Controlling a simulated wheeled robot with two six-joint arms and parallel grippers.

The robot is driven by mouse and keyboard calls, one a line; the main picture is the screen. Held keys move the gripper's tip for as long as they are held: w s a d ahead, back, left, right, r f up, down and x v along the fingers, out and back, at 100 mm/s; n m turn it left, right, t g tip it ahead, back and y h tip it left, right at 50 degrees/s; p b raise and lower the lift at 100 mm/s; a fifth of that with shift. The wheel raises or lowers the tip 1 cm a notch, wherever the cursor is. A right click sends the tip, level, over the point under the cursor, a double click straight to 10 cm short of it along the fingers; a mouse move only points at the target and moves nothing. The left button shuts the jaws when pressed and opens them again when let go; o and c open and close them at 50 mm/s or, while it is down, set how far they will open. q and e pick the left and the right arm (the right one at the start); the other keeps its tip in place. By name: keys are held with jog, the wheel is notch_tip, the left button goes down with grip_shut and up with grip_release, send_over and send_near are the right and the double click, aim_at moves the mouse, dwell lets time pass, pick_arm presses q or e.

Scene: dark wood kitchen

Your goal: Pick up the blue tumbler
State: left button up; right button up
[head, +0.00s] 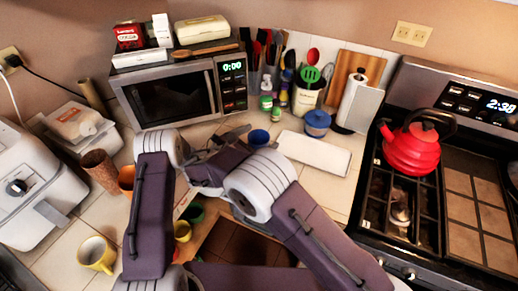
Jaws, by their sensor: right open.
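The blue tumbler (258,138) stands on the tiled counter in front of the microwave, near the middle of the head view. Its lower part is partly hidden behind my right arm.
The microwave (178,94) stands behind. A brown cup (100,170), orange cup (126,178) and yellow mug (96,254) stand left. A red kettle (411,150) sits on the stove.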

aim_at(265, 135)
pick_arm(q)
jog(key=shift+d+f, duration=0.1)
pick_arm(e)
jog(key=shift+n+y, duration=0.4)
jog(key=shift+n, duration=0.3)
jog(key=w+f, duration=0.1)
jog(key=w+d+f, duration=0.1)
jog(key=w, duration=0.1)
jog(key=w+d+f, duration=0.1)
jog(key=w, duration=0.1)
jog(key=shift+w+f, duration=0.15)
jog(key=shift+f, duration=0.15)
jog(key=c, duration=1.4)
pick_arm(q)
jog(key=o, duration=1)
jog(key=shift+o, duration=0.3)
pick_arm(e)
notch_tip(265, 135, up, 10)
jog(key=shift+c, duration=0.2)
